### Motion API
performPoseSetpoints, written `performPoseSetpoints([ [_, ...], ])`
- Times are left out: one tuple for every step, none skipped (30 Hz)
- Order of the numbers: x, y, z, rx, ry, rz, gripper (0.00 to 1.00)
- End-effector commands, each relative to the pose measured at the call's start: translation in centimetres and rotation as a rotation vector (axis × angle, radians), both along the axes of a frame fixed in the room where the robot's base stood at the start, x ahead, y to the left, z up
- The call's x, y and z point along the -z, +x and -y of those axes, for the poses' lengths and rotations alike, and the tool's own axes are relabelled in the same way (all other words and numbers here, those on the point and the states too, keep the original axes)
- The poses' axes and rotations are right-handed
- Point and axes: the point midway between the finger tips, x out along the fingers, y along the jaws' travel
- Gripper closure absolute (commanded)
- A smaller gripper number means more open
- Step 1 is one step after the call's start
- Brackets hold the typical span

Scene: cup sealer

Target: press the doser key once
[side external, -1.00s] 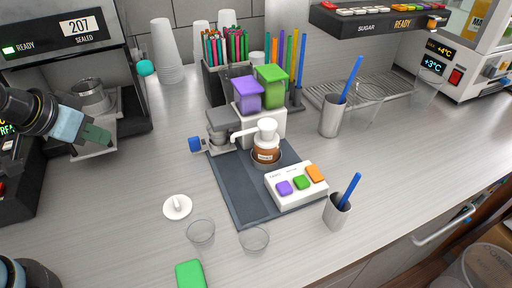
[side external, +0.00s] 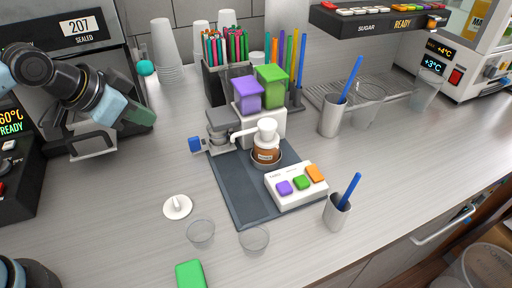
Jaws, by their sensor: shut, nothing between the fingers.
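A white key box (side external: 297,186) with a purple key (side external: 284,188), a green key (side external: 302,182) and an orange key (side external: 316,172) sits on the front right of a dark mat (side external: 239,195). Behind it stands a white doser (side external: 262,121) with a purple hopper (side external: 247,93) and a green hopper (side external: 270,86). A brown jar with a white pump (side external: 266,151) stands in front of the doser. My gripper (side external: 146,113) is shut and empty at the upper left, in front of the sealer, above the counter and well apart from the keys.
A metal holder with a blue knob (side external: 218,133) stands left of the doser. A white lid (side external: 177,206), clear cups (side external: 201,232) and a green block (side external: 190,275) lie in front. A grey cup with a blue stick (side external: 337,212) stands right of the key box.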

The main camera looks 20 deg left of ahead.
Motion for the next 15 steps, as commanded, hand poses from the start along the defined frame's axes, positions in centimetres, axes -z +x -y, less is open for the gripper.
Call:
performPoseSetpoints([
  [-0.3,0.8,1.6,0.064,0.019,0.012,1.0],
  [-0.4,1.2,2.4,0.099,0.031,0.02,1.0],
  [-0.5,1.7,3.5,0.144,0.047,0.031,1.0],
  [-0.6,2.1,4.4,0.177,0.058,0.04,1.0],
  [-0.7,2.4,5.3,0.211,0.069,0.048,1.0],
  [-0.8,2.9,6.4,0.256,0.084,0.059,1.0],
  [-0.8,3.2,7.4,0.289,0.096,0.068,1.0],
  [-0.8,3.5,8.3,0.324,0.106,0.078,1.0],
  [-0.8,3.8,9.7,0.371,0.122,0.092,1.0],
  [-0.8,4.1,10.8,0.408,0.134,0.103,1.0],
  [-0.8,4.3,11.9,0.445,0.146,0.114,1.0],
  [-0.7,4.6,13.4,0.494,0.162,0.129,1.0],
  [-0.6,4.8,14.5,0.531,0.174,0.142,1.0],
  [-0.5,4.9,15.7,0.567,0.186,0.154,1.0],
  [-0.4,5.0,17.1,0.614,0.2,0.171,1.0],
])
